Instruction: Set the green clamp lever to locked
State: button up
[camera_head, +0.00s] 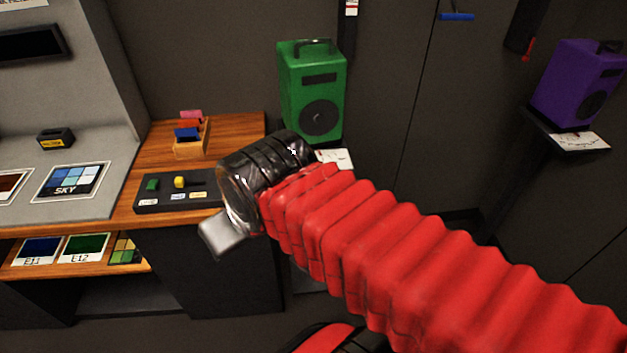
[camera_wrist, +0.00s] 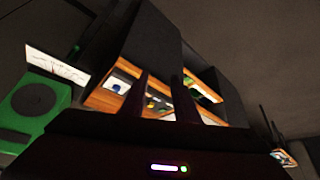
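A black control panel (camera_head: 150,206) lies on the wooden desk at left in the head view. A small green lever (camera_head: 152,184) stands on its left part, beside a yellow one (camera_head: 180,182); the labels below them are too small to read, so the green lever's setting cannot be told. My gripper (camera_head: 222,236) is to the right of the panel and nearer the camera, apart from the lever, and its wrist hides the panel's right end. In the wrist view, my gripper's two dark fingers (camera_wrist: 161,80) stand apart with nothing between them. The panel shows small and dark beyond them.
A green speaker (camera_head: 312,90) stands behind my wrist. A wooden holder (camera_head: 192,140) with coloured cards is on the desk (camera_head: 245,128) behind the panel. A SKY swatch card (camera_head: 70,181) lies left of the panel. A purple speaker (camera_head: 577,85) sits on a shelf at right.

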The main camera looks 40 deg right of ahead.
jog(key=w+d+f+m+g+h, duration=0.1)
jog(key=w+d+f+m+h, duration=0.15)
jog(key=d+f, duration=1.25)
jog(key=w+d+f+m+h, duration=0.1)
jog(key=d+f+m, duration=0.3)
jog(key=d+f, duration=1.05)
jog(key=w+d+r+t+h, duration=0.1)
jog(key=w+r+t, duration=0.3)
jog(key=w+t, duration=0.4)
jog(key=shift+w+d+r+n, duration=0.3)
jog(key=shift+d+r+n, duration=0.1)
jog(key=shift+d, duration=0.45)
jog(key=shift+w+h, duration=0.1)
jog(key=shift+h, duration=0.15)
jog(key=x, duration=1.3)
jog(key=shift+w+d+f, duration=0.2)
jog(key=shift+w, duration=0.05)
